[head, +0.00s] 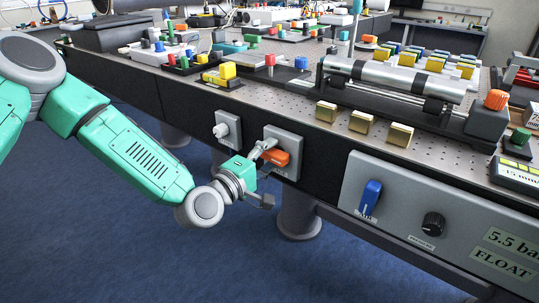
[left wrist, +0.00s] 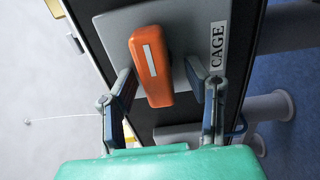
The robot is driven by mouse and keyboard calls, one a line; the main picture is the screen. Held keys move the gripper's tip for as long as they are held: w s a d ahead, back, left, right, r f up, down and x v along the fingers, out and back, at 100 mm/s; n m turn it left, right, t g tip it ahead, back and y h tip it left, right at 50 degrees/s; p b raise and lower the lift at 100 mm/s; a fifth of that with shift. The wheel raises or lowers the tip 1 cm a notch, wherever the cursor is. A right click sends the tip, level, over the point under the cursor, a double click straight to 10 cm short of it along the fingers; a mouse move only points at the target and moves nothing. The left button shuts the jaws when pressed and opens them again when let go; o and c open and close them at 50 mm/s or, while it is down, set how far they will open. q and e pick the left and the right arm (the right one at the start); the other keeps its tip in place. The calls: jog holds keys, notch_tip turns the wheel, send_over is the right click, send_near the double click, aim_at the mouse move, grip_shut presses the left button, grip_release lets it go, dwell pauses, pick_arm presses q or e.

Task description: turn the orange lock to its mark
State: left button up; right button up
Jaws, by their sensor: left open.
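The orange lock (head: 277,158) is a bar-shaped handle on a grey plate (head: 292,141) on the table's front side. In the left wrist view the orange lock (left wrist: 150,65) carries a white stripe, and a label reading CAGE (left wrist: 217,46) sits beside it on the plate. My left gripper (head: 266,172) is at the lock. In the left wrist view the left gripper (left wrist: 166,98) is open, with one finger on each side of the lock's near end and gaps showing. The mark cannot be made out. My right gripper is not in view.
A white knob (head: 221,130) on its own plate is left of the lock. A blue lever (head: 370,196) and a black dial (head: 433,223) are on a grey panel to the right. The tabletop (head: 290,98) above is crowded with optical parts.

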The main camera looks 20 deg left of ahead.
pick_arm(q)
jog(key=v, duration=1.1)
jog(key=shift+s+a, duration=0.15)
jog(key=shift+s, duration=0.2)
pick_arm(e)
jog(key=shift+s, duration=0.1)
